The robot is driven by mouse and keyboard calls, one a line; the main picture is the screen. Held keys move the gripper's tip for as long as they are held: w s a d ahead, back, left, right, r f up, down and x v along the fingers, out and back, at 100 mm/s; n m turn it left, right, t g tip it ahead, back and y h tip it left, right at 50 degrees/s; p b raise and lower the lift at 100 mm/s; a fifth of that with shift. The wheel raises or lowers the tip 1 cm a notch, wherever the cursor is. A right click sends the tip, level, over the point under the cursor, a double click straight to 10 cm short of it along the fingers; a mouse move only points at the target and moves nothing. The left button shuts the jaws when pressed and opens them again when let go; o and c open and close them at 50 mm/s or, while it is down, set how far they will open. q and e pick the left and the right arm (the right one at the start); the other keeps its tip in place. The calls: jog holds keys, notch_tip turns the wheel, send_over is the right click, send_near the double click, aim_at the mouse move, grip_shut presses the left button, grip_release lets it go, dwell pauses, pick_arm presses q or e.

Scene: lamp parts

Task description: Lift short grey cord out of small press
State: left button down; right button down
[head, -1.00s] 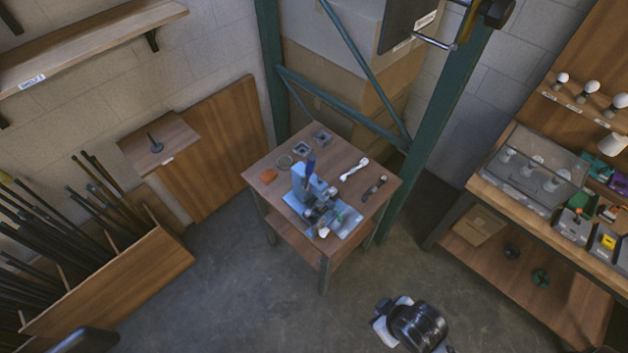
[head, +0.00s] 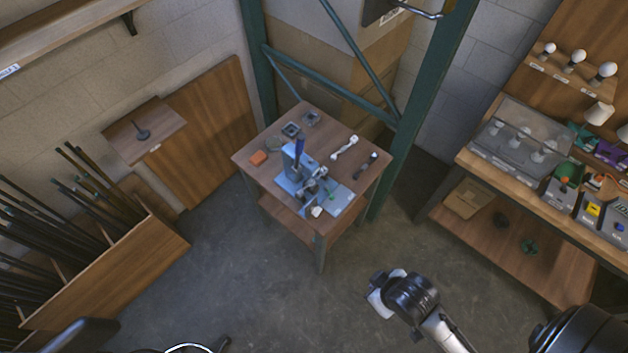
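The small press (head: 290,184) is blue with an upright dark-blue handle and stands on the small wooden table (head: 249,172). Grey and dark parts cluster at its front, with a small white piece at its front edge. I cannot make out the short grey cord among them. My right arm's black and white end (head: 408,294) hangs over the floor, in front of and to the right of the table, well apart from the press. Its fingers are too unclear to judge. My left gripper is not clearly in view; only dark parts show at the bottom left edge.
On the table lie an orange piece (head: 258,157), grey square parts (head: 291,130), a white part (head: 345,147) and a dark part (head: 366,165). A green post stands behind it. A rod bin (head: 120,270) is left, a workbench (head: 540,205) right. The floor in front is clear.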

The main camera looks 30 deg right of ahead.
pick_arm(q)
jog(key=c, duration=1.8)
grip_release()
jog(key=shift+a, duration=0.1)
jog(key=shift+c, duration=0.2)
jog(key=shift+o, duration=1.4)
jog(key=shift+a, duration=0.1)
jog(key=o, duration=0.6)
jog(key=shift+o, duration=1)
jog(key=shift+d, duration=0.25)
